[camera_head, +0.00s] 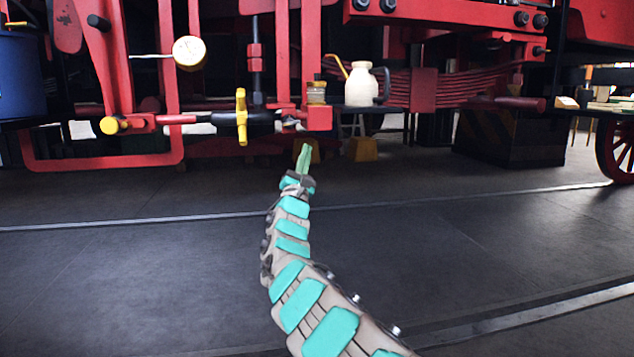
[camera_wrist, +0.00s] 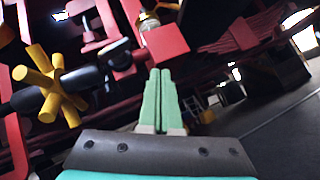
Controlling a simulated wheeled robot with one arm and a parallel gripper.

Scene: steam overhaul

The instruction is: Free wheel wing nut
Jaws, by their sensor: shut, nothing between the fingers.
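The yellow spoked wheel nut (camera_head: 241,117) sits on a dark horizontal rod under the red frame. In the camera_head view it is seen nearly edge-on. In the camera_wrist view the yellow wheel nut (camera_wrist: 50,85) shows several stubby arms, on the left. My gripper (camera_head: 305,150) points away from me toward the machine, below and right of the nut, apart from it in the picture. In the camera_wrist view the green fingers of my gripper (camera_wrist: 160,75) are pressed together and empty. The red block lies just beyond their tips in that picture.
A red block (camera_head: 319,118) stands right of the rod, with a small jar (camera_head: 317,92) on top. A cream oil can (camera_head: 361,85) stands further right. A yellow-ended rod (camera_head: 113,125) is at left. Yellow blocks stand below. The floor (camera_head: 130,270) around my arm is clear.

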